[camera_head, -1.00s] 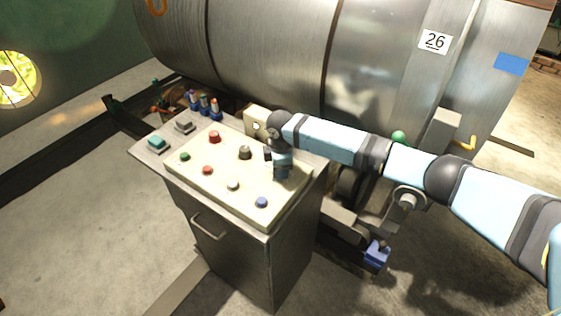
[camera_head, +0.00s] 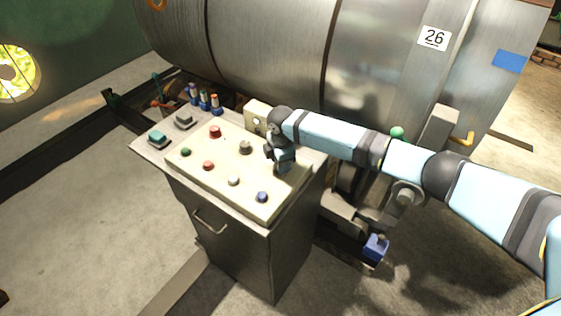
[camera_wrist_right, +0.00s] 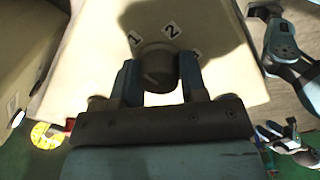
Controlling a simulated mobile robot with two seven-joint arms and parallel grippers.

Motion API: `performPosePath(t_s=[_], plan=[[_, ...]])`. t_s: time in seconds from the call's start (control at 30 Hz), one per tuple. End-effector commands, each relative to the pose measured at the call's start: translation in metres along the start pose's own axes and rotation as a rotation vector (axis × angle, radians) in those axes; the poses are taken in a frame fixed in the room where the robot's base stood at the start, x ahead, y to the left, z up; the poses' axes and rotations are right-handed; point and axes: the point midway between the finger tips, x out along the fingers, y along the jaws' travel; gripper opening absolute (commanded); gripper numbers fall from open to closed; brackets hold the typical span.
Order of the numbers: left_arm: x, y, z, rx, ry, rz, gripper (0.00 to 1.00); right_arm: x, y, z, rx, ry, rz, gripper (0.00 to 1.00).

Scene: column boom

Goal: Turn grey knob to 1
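In the right wrist view a dark grey round knob (camera_wrist_right: 158,70) stands on a pale beige panel (camera_wrist_right: 85,60), with labels "1" (camera_wrist_right: 134,39) and "2" (camera_wrist_right: 172,29) beside it. A third label at its right is partly hidden by a finger. The two blue fingers of my right gripper (camera_wrist_right: 160,78) are on opposite sides of the knob and appear to touch it. In the head view my right gripper (camera_head: 280,156) is low over the right back of the cabinet's panel. Its fingertips are hard to make out there. My left gripper is not in the head view.
The cabinet's sloped beige panel (camera_head: 221,177) carries red, green, white and blue buttons and a dark knob (camera_head: 245,147). A small beige box (camera_head: 256,114) stands behind the panel, close to my right wrist. A large metal tank (camera_head: 270,50) is just behind.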

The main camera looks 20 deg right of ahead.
Motion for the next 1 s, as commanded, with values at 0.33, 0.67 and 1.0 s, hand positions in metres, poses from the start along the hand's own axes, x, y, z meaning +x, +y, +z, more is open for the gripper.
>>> performPosePath(t_s=[0.33, 0.67, 1.0], plan=[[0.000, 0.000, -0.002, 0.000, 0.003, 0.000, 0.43, 0.000, 0.000, 0.000, 0.000, 0.000, 0.001, 0.65], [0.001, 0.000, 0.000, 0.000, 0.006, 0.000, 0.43, -0.037, 0.001, 0.000, 0.000, 0.001, 0.005, 0.65], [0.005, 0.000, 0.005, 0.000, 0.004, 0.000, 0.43, -0.111, 0.000, 0.000, -0.002, 0.001, 0.003, 0.65]])
